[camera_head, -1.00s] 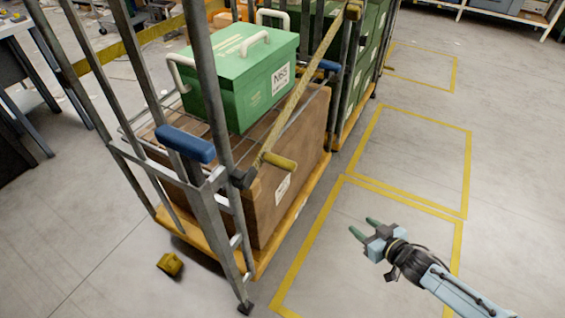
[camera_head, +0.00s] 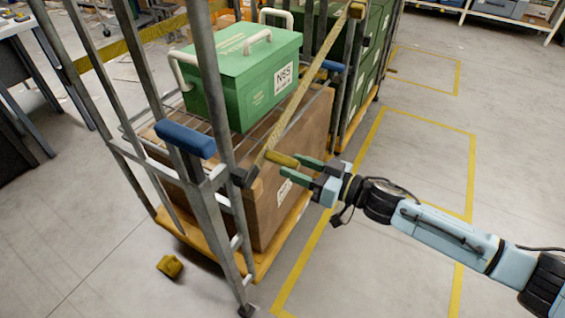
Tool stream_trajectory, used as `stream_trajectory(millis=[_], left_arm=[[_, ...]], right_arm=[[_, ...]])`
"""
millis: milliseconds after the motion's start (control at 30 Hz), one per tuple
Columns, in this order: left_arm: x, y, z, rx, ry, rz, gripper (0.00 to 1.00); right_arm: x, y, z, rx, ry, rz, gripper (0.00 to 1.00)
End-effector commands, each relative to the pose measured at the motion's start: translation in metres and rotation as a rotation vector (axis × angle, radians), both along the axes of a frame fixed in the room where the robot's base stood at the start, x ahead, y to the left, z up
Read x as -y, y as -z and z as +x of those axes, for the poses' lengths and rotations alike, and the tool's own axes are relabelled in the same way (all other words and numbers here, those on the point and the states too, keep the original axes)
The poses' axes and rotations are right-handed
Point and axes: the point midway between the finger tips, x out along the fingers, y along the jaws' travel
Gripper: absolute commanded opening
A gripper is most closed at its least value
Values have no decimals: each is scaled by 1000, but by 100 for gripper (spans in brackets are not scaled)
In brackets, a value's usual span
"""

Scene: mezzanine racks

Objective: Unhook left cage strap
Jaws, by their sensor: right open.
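The left cage (camera_head: 206,95) is a grey metal frame on an orange base. A yellow strap (camera_head: 295,108) runs slantwise across its open right side, from a high post at the back to a dark buckle (camera_head: 243,177) at the near post. A yellow strap handle (camera_head: 282,159) sticks out near its lower end. The strap looks taut and attached at both ends. My right gripper (camera_head: 305,170) is open, its green fingers pointing left, at the handle's right end. I cannot tell whether they touch it. My left gripper is not in view.
The cage holds a green box (camera_head: 243,75) on a wire shelf above a brown carton (camera_head: 268,205). A small yellow block (camera_head: 170,266) lies on the floor. Another cage with green crates (camera_head: 372,60) stands behind. Yellow-marked floor bays (camera_head: 425,150) at right are clear.

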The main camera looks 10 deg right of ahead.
Motion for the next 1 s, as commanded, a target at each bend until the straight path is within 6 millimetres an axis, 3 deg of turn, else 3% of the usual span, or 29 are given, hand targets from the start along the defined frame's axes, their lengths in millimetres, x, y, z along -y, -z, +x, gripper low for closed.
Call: stream_trajectory(millis=[200, 633, 1000], left_arm=[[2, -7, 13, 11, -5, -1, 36], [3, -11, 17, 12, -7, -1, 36], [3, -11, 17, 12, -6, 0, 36]], right_arm=[[-26, 1, 19, 0, 0, 1, 46], [-33, 0, 24, -1, 2, -1, 46], [-33, 0, 24, -1, 2, -1, 0]])
